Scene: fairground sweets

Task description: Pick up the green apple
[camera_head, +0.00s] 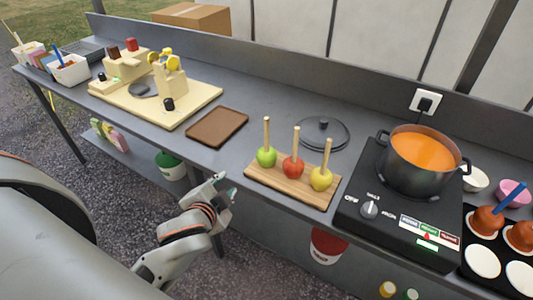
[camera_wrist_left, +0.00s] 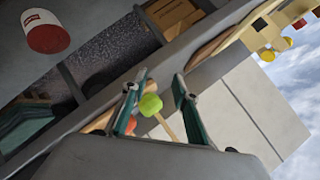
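The green apple (camera_head: 266,156) has a wooden stick pointing up and stands at the left end of a wooden board (camera_head: 282,189). A red apple (camera_head: 293,167) and a yellow apple (camera_head: 321,179) on sticks stand beside it. My left gripper (camera_head: 224,182) is at the counter's front edge, left of the board and apart from the apples. In the left wrist view its two fingers (camera_wrist_left: 160,90) are spread, with nothing held. The green apple (camera_wrist_left: 150,104) shows beyond them, between the fingers in the picture. My right gripper is not in view.
A brown tray (camera_head: 217,127) lies left of the board, and a dark lid (camera_head: 323,133) lies behind it. A pot of orange liquid (camera_head: 420,158) stands on a black cooker (camera_head: 385,213) to the right. The counter between tray and board is bare.

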